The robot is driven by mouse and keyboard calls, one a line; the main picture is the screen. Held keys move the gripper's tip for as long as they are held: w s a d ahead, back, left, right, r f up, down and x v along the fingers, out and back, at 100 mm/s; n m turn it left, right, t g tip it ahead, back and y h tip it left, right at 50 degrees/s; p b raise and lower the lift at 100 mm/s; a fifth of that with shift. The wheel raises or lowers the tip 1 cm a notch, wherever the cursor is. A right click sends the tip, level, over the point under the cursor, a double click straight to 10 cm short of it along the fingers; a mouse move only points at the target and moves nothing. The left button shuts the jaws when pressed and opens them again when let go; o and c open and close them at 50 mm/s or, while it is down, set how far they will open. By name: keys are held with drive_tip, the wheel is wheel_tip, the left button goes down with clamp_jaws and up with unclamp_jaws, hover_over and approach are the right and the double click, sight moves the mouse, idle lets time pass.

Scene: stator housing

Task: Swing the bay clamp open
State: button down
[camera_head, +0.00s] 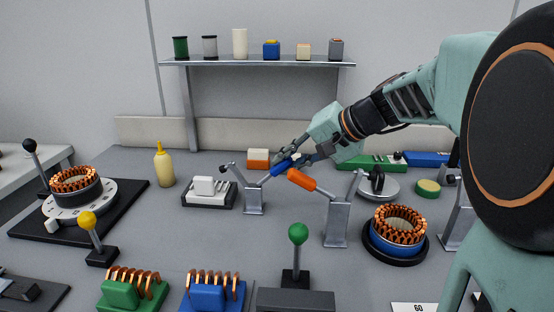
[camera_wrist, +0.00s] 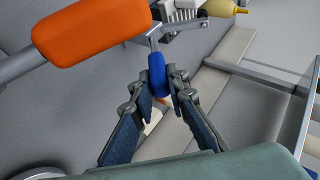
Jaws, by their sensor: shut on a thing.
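My gripper (camera_head: 290,161) is shut on a blue handle (camera_head: 280,168) above the middle of the bench. The handle belongs to the lever on the left grey metal post (camera_head: 254,199). In the wrist view, the fingertips (camera_wrist: 161,88) close on both sides of the blue handle (camera_wrist: 157,70). A second lever with an orange handle (camera_head: 301,180) rises from the right grey post (camera_head: 337,222), just beside my gripper. The orange handle (camera_wrist: 92,32) also shows large in the wrist view. I cannot tell from a label which lever is the bay clamp.
A stator with copper coils (camera_head: 398,225) sits in a blue ring on the right. Another stator (camera_head: 76,183) is on the left turntable. A green-knobbed lever (camera_head: 298,237) stands at the front. A shelf (camera_head: 255,64) with several small items spans the back.

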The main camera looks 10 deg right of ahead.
drive_tip(key=c, duration=1.9)
unclamp_jaws()
drive_tip(key=v, duration=1.2)
